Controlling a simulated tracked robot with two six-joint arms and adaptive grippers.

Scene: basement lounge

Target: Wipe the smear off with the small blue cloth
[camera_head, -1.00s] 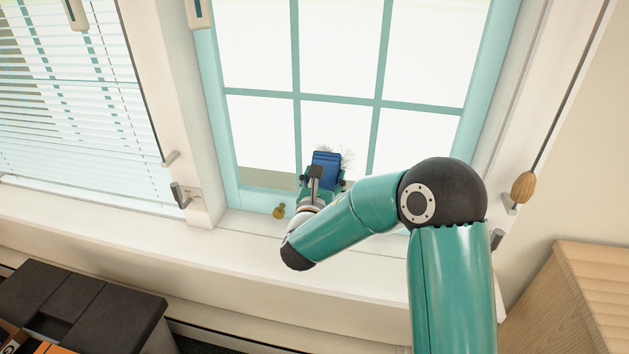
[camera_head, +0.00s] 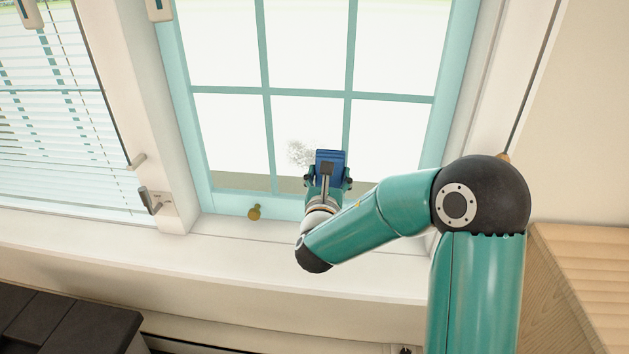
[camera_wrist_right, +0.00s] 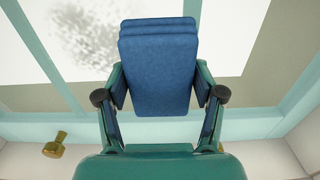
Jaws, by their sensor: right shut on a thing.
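The small blue cloth (camera_head: 330,157) is a folded pad held in my right gripper (camera_head: 328,178), in front of the lower window panes. In the right wrist view the cloth (camera_wrist_right: 158,65) sits between the two fingers of my right gripper (camera_wrist_right: 160,100), which are shut on it. The smear (camera_head: 298,153) is a grey speckled patch on the lower middle pane, just left of the cloth. It also shows in the right wrist view (camera_wrist_right: 88,35), left of the cloth. I cannot tell whether the cloth touches the glass. My left gripper is not in view.
The teal window frame (camera_head: 200,150) has muntin bars around the panes. A brass knob (camera_head: 254,212) sits at its bottom rail, above the white sill (camera_head: 220,262). Blinds (camera_head: 60,130) hang at left. A wooden piece (camera_head: 580,270) stands at right, a dark box (camera_head: 70,325) at lower left.

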